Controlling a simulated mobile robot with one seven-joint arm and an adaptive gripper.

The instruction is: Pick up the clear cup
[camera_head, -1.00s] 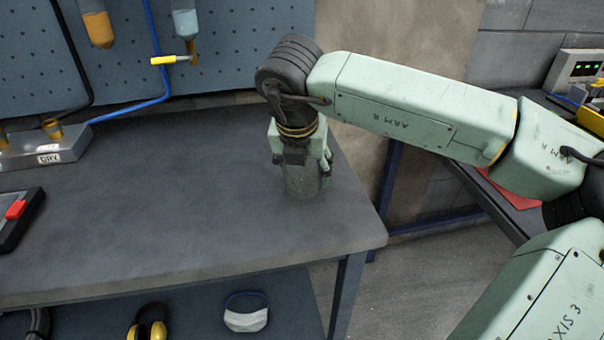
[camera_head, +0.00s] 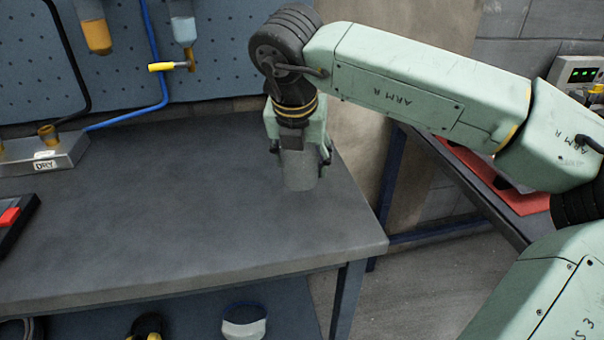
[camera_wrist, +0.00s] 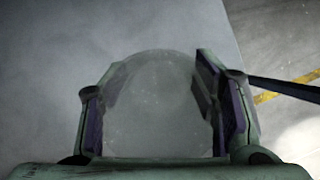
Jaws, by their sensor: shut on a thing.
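The clear cup (camera_head: 300,171) is a greyish see-through cylinder near the right end of the dark workbench (camera_head: 150,225). My gripper (camera_head: 300,152) points down from above and is shut on the cup, with a finger on each side of it. In the wrist view the cup (camera_wrist: 157,105) fills the space between the two dark pads of my gripper (camera_wrist: 155,110). The cup looks upright and seems raised a little off the bench top, though the gap is hard to judge.
A grey block marked DRY (camera_head: 45,155) stands at the back left of the bench. A dark case with a red part (camera_head: 12,215) lies at the left edge. A perforated panel (camera_head: 230,50) with hanging bottles rises behind. The bench middle is clear.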

